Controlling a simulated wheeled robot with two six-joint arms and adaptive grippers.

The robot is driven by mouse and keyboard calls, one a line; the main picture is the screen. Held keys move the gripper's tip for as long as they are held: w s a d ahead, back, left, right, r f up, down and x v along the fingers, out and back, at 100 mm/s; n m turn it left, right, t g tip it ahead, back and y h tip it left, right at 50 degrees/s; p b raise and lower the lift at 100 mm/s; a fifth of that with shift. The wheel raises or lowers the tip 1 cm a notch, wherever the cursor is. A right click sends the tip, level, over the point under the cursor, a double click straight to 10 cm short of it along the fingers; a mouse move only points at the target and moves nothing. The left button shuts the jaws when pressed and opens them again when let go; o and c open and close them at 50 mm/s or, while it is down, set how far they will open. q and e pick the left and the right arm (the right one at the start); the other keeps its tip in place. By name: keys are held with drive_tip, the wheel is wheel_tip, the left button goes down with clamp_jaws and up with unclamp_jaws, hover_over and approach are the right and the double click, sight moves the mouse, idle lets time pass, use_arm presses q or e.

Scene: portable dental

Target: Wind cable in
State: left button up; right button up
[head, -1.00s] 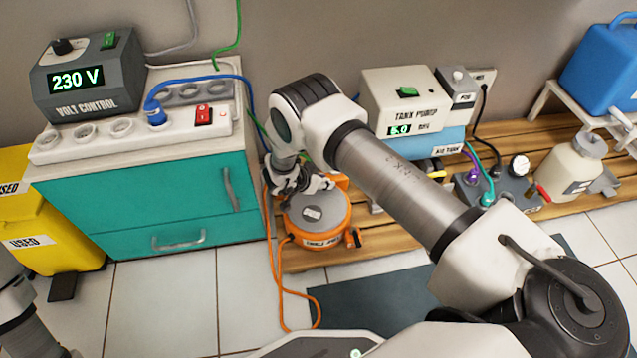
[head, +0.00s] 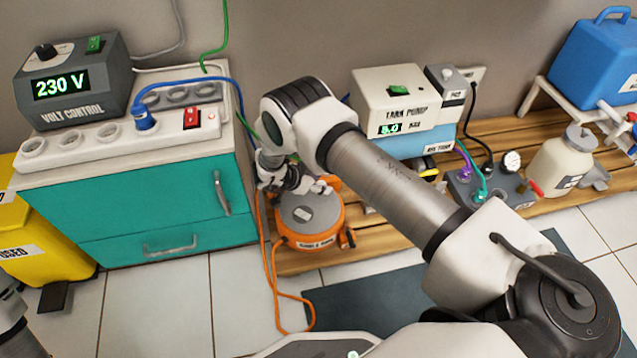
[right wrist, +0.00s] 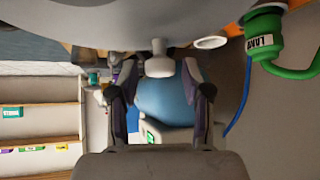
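The orange cable reel (head: 333,228) with a grey round top sits on the wooden pallet left of the tank pump. Its orange cable (head: 273,290) trails loosely down its left side onto the tiled floor. My right gripper (head: 318,184) is over the reel's back left edge and partly hides it. In the right wrist view, its two fingers (right wrist: 160,85) are spread apart, with a pale knob (right wrist: 159,62) between their tips below a broad grey surface. A gap shows on each side of the knob. My left gripper is not in view.
A teal cabinet (head: 150,205) with a power strip and volt control box (head: 75,85) stands close left of the reel. The tank pump (head: 400,100) is behind my right arm. A yellow bin (head: 45,245) is at far left. A dark mat (head: 370,300) lies in front.

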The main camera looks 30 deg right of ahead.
wheel_tip(320, 180, up, 10)
idle(0.6)
